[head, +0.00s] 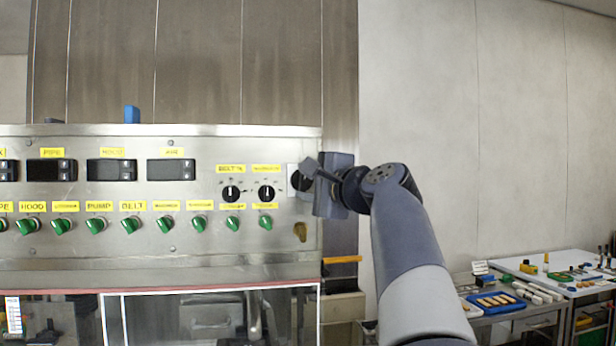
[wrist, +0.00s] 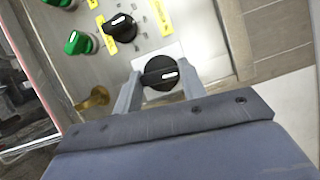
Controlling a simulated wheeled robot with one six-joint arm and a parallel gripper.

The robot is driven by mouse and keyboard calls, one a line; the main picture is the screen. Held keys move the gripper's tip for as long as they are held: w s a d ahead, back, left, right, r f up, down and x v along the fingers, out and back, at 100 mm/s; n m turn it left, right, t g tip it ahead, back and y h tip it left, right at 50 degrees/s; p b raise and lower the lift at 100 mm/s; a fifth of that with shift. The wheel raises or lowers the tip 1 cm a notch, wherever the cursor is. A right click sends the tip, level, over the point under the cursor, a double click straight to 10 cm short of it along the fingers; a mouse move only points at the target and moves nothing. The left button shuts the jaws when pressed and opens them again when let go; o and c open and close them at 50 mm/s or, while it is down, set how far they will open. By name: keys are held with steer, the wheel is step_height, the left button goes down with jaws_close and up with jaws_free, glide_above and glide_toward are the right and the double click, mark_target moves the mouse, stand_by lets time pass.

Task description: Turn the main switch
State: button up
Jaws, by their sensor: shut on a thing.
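The main switch is a black rotary knob with a white mark on a white plate, at the right end of the steel control panel (head: 150,255). In the wrist view the main switch (wrist: 160,74) sits between my two fingers. My gripper (wrist: 160,85) is shut on it, one finger on each side. In the head view my gripper (head: 312,178) reaches the panel from the right and covers part of the main switch (head: 295,180).
Black dials (head: 231,193) and several green switches (head: 233,224) sit left of the main switch. A brass-coloured part (head: 300,232) sticks out below it. A bench (head: 510,311) with trays stands at the lower right.

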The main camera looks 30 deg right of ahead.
steer(key=shift+r+n, duration=0.1)
steer(key=shift+n, duration=0.4)
steer(key=o, duration=1)
steer(key=shift+c, duration=0.2)
steer(key=s+d+b, duration=0.1)
steer(key=s+b, duration=0.1)
steer(key=s, duration=0.8)
steer(key=shift+s+b, duration=0.35)
steer(key=shift+b, duration=0.05)
